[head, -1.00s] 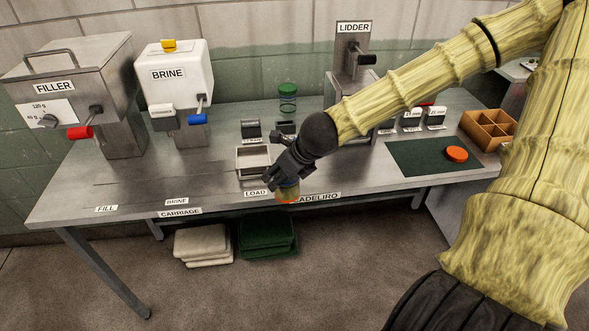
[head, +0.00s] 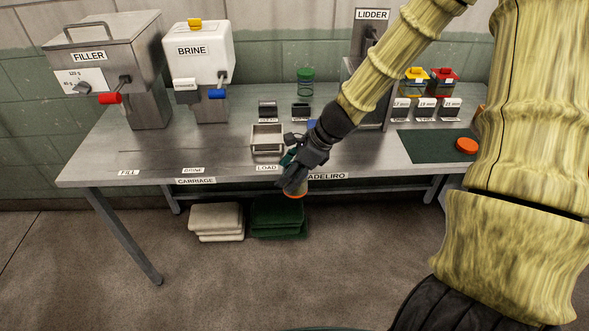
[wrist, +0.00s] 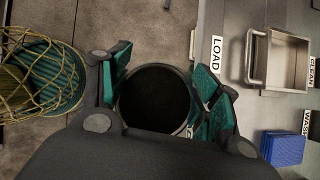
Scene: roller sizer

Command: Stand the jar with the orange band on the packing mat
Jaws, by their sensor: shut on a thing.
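My gripper (head: 294,181) is shut on a jar (head: 296,189), with an orange band showing below the fingers. It holds the jar at the table's front edge, right of the LOAD label. In the wrist view the jar's round, dark open mouth (wrist: 155,98) shows between the teal finger pads, with floor beside it. Much of the jar's side is hidden by the fingers. The dark green packing mat (head: 415,150) lies on the table to the right of my gripper. An orange disc (head: 467,146) lies on its right part.
The LOAD tray (head: 254,140) stands just behind my gripper; a blue block (wrist: 284,148) is nearby. A green-topped jar (head: 305,80) stands at the back. The mat's left part is clear.

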